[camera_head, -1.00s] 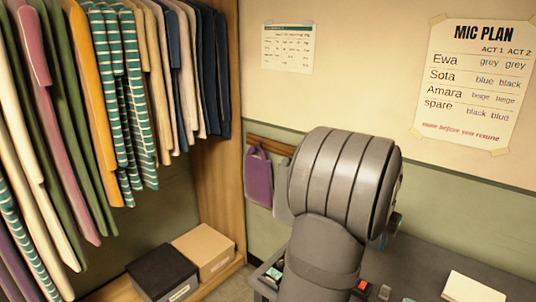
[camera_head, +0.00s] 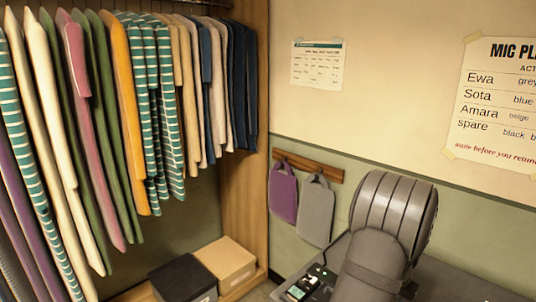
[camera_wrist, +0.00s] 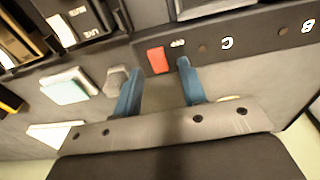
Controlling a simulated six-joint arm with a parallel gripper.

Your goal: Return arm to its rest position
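My gripper (camera_wrist: 160,90) shows in the wrist view as two blue fingers set apart with an empty gap between them. It is above a dark surface, and the fingertips point towards a dark strip (camera_wrist: 225,45) with lettering and a red block (camera_wrist: 156,60) on it. In the head view my grey arm covers the lower right, and the gripper is hidden behind it or out of frame.
A dark counter (camera_head: 455,285) carries a small device (camera_head: 300,288) left of my arm. A purple bag (camera_head: 284,192) and a grey bag (camera_head: 316,212) hang on the wall. A clothes rack, a black box (camera_head: 184,279) and a tan box (camera_head: 226,262) are at left. A mic plan (camera_head: 500,105) hangs right.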

